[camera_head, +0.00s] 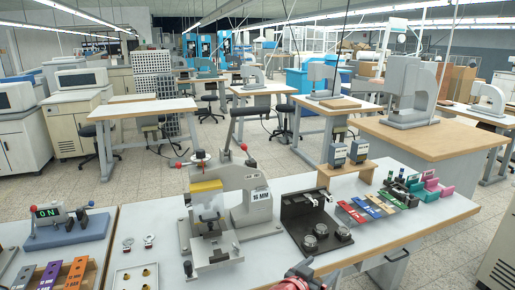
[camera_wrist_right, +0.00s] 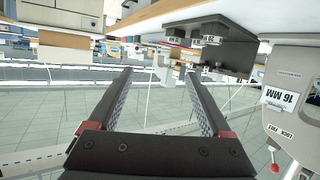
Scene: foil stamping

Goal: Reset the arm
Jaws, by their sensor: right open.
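My right gripper (camera_wrist_right: 158,74) is open, with its two dark fingers spread and nothing between them in the right wrist view. In the head view, part of my right gripper or wrist (camera_head: 300,277) shows at the bottom edge, in front of the table's near edge. The wrist view looks upside down, with the press marked 16 MM (camera_wrist_right: 282,98) at its right. My left gripper is not in view.
On the white table (camera_head: 400,232) stand the hand press (camera_head: 255,198), a black fixture (camera_head: 312,222), coloured blocks (camera_head: 366,207) and a small wooden stand (camera_head: 346,172). Floor shows right of the table.

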